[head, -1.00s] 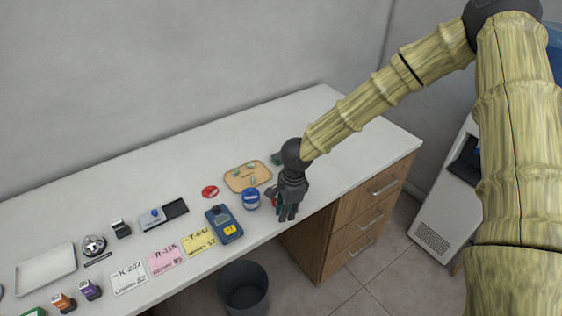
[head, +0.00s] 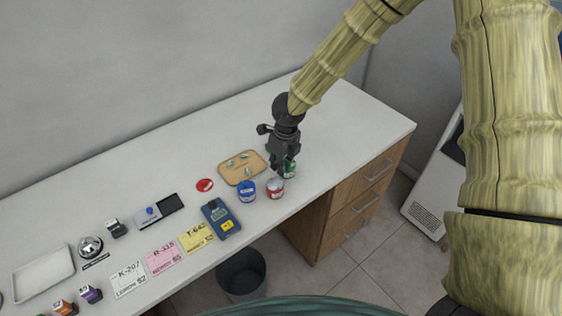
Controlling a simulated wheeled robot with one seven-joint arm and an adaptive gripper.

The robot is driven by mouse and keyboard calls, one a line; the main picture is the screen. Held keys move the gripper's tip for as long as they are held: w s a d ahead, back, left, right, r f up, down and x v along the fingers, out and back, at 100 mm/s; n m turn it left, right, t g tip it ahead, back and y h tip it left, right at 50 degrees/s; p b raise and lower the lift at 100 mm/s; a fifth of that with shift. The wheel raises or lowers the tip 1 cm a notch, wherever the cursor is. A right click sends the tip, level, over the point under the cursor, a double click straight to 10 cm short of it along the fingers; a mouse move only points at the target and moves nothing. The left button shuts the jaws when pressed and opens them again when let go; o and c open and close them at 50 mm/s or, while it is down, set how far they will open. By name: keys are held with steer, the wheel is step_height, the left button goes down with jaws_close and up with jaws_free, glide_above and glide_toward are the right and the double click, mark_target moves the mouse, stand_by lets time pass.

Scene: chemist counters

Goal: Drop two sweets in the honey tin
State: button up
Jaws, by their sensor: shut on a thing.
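Three small tins stand close together near the counter's front edge: a blue tin (head: 247,191), a red tin (head: 275,188) and a green tin (head: 291,169). I cannot read which one is the honey tin. A few pale green sweets (head: 247,172) lie on a tan board (head: 232,177) behind the blue tin. My gripper (head: 283,172) points down beside the green tin and partly covers it, just behind the red tin. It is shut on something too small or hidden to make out.
A red lid-like disc (head: 205,185) lies left of the board. A blue handheld device (head: 221,218), price cards (head: 161,259), a bell (head: 90,246) and a grey tray (head: 43,273) line the left. The counter's right end (head: 360,130) is clear. A bin (head: 242,273) stands below.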

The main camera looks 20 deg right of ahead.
steer(key=shift+f+b, duration=2.45)
steer(key=shift+f, duration=0.45)
steer(key=o, duration=0.7)
steer(key=r, duration=0.4)
steer(key=s+r, duration=0.1)
steer(key=r, duration=0.7)
steer(key=shift+s+d, duration=0.15)
steer(key=shift+d, duration=0.2)
